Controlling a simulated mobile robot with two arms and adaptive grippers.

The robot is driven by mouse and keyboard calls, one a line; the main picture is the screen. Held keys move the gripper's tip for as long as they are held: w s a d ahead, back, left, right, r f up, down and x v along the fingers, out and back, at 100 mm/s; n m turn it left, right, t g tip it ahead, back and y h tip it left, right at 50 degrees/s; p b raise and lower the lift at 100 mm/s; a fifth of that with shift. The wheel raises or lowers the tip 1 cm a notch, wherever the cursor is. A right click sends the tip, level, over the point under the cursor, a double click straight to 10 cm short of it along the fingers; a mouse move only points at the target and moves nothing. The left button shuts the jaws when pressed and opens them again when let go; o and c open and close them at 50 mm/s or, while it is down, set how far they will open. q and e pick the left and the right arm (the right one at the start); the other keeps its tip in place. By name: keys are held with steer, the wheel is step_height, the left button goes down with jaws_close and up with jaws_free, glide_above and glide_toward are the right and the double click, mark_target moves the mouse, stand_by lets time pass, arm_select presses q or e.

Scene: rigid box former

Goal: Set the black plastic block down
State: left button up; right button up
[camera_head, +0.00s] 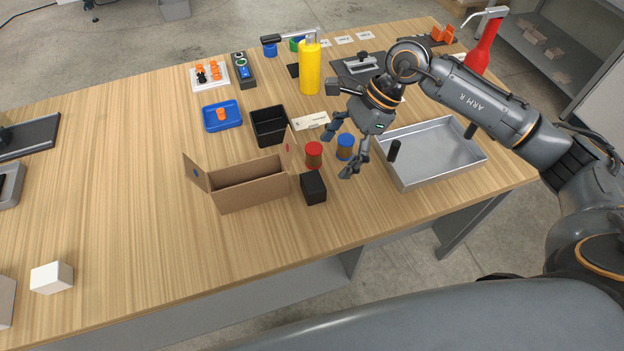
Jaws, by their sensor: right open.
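The black plastic block (314,187) is a small dark cube standing on the wooden table, just right of the open cardboard box (250,186). My right gripper (337,152) is open, behind and to the right of the block. Its fingers are spread and apart from the block. One finger hangs close by the blue-lidded jar (346,152), and I cannot tell whether they touch. My left gripper is not in view.
A red-lidded jar (314,154) stands just behind the block. A metal tray (440,172) lies to the right, a black bin (254,126) behind the box. A yellow bottle (310,72) stands farther back.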

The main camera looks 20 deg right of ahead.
mark_target(314, 181)
steer(key=x, duration=0.4)
steer(key=shift+s+a+p, duration=0.1)
steer(key=shift+s+p, duration=0.1)
steer(key=shift+p, duration=0.2)
steer(key=shift+w+a+f, duration=0.1)
steer(key=shift+f, duration=0.15)
steer(key=p+x, duration=0.2)
steer(key=x, duration=0.3)
steer(key=shift+a+r+p, duration=0.15)
steer(key=shift+p, duration=0.25)
steer(key=shift+f, duration=0.2)
steer(key=shift+c, duration=1.1)
steer(key=c, duration=1.2)
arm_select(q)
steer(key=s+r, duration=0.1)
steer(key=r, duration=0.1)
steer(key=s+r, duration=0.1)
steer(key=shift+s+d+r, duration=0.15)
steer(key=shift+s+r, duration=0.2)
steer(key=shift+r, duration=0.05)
